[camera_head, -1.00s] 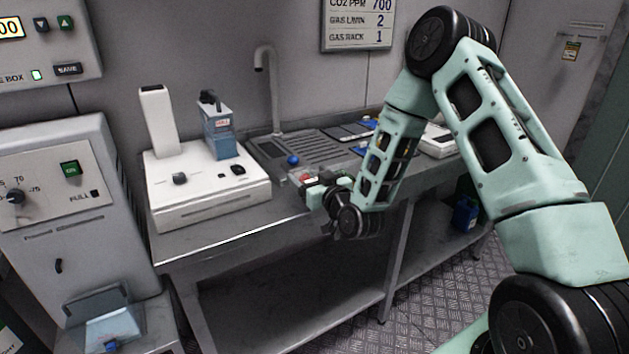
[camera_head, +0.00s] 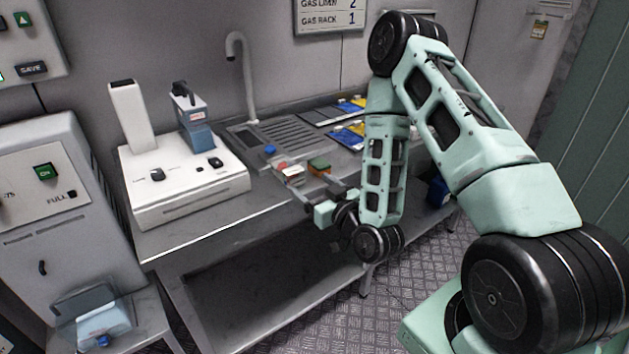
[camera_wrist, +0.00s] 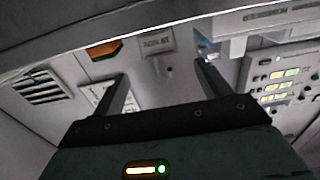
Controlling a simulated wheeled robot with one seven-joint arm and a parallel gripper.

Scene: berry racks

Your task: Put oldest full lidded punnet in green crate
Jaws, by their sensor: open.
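My gripper (camera_head: 298,184) is open, over the front edge of the steel bench beside the sink. Its two fingers also show spread and empty in the wrist view (camera_wrist: 161,76). A small pale item with red on it (camera_head: 290,172) lies on the bench just beyond the fingers. It may be a punnet, but it is too small to tell if it is lidded or full. No date label can be read. I see no green crate in either view.
A white bench device (camera_head: 190,190) with a blue-grey unit stands left of the sink. A green and orange block (camera_head: 319,165), blue and yellow items (camera_head: 346,135) and a tap (camera_head: 240,75) are on the bench (camera_head: 215,222). A grey machine (camera_head: 50,200) stands far left.

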